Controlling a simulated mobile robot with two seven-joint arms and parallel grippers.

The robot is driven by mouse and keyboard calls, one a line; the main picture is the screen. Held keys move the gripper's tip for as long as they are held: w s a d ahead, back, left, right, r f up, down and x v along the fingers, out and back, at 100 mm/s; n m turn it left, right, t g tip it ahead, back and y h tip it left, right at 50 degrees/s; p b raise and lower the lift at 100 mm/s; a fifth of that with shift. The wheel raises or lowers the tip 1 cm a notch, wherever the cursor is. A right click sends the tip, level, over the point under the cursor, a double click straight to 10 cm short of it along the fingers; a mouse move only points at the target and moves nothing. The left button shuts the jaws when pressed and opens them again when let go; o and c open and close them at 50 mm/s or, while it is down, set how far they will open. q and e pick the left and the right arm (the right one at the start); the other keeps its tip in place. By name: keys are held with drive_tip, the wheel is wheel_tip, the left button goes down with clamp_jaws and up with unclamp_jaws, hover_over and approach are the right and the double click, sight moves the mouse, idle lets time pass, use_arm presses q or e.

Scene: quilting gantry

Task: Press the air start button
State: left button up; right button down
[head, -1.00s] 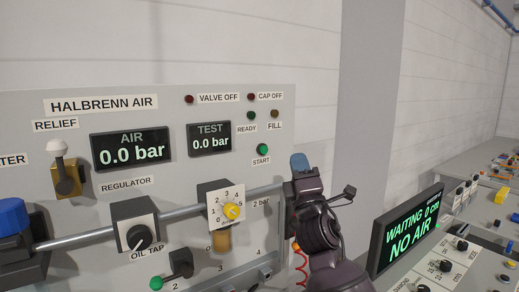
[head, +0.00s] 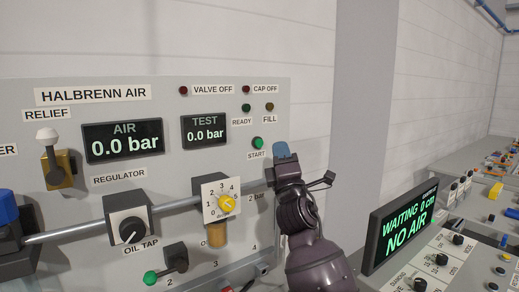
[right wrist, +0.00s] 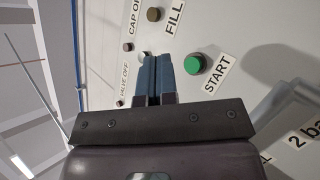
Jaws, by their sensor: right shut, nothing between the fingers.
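The green air start button (head: 258,143) sits on the grey Halbrenn Air panel, just above its START label (head: 256,155). My right gripper (head: 281,150) is in front of the panel, just to the right of the button in the head view. Its blue fingers are shut with nothing between them. In the right wrist view the button (right wrist: 194,64) stands to the right of the shut fingertips (right wrist: 155,57), apart from them in the picture. I cannot tell how far the fingertips are from the panel face. My left gripper is not in view.
The AIR display (head: 123,141) and TEST display (head: 205,132) read 0.0 bar. A screen (head: 400,226) at right reads "WAITING 0 cm NO AIR".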

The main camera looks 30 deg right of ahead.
sight(259, 143)
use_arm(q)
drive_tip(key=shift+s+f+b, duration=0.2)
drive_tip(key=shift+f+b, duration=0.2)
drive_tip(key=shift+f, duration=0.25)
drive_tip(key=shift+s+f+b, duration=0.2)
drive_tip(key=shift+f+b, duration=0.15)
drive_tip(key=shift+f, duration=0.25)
use_arm(e)
drive_tip(key=shift+h, duration=0.3)
drive_tip(key=w, duration=0.4)
drive_tip(key=shift+a, duration=0.15)
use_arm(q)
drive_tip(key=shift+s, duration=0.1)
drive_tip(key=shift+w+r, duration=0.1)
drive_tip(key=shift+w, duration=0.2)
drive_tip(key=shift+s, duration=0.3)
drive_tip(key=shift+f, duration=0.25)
use_arm(e)
drive_tip(key=shift+w, duration=0.15)
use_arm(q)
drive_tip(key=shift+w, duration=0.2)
use_arm(e)
drive_tip(key=shift+w, duration=0.3)
